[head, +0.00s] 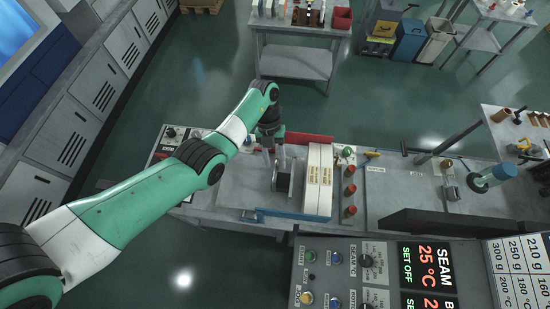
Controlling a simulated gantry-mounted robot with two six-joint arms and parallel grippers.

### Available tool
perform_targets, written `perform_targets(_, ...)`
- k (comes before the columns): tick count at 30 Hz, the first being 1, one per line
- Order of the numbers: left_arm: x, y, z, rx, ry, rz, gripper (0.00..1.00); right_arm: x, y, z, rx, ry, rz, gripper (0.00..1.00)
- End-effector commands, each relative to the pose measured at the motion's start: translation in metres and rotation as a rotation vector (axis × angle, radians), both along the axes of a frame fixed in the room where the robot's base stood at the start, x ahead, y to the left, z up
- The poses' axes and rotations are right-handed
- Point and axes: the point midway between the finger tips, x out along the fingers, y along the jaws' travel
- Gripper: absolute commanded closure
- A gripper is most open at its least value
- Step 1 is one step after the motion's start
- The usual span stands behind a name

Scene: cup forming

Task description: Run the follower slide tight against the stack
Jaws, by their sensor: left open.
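The stack (318,182) is a pale upright block with printed labels, standing on the grey bench in the middle of the head view. A small dark upright piece that looks like the follower slide (283,183) stands just left of it, with a narrow gap of bench showing between them. My left gripper (279,160) is open and points down over the far side of this dark piece. I cannot tell whether its fingers touch it. My right gripper is not in view.
A red guard (308,138) runs behind the stack and a blue rail (290,215) runs in front. Red knobs (350,189) stand just right of the stack. A control panel with a SEAM display (426,255) fills the lower right. The bench left of the slide is clear.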

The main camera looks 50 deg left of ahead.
Motion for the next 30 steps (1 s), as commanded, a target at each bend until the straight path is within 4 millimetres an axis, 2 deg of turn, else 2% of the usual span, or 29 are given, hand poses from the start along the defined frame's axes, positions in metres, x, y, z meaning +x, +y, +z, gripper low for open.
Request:
perform_targets(2, -0.0001, 0.0001, 0.0001, 0.000, 0.000, 0.000, 0.55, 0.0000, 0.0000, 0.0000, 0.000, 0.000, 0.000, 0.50)
perform_targets(9, 0.0000, 0.0002, 0.0003, -0.001, 0.001, 0.000, 0.98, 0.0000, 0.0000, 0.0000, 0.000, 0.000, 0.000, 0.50)
perform_targets(10, -0.0001, 0.0003, 0.0002, -0.001, 0.001, 0.000, 1.00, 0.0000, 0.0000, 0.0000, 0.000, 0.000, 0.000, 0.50)
perform_targets(30, -0.0001, 0.0003, 0.0005, -0.001, 0.001, 0.000, 1.00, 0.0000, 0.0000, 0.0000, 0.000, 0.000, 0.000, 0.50)
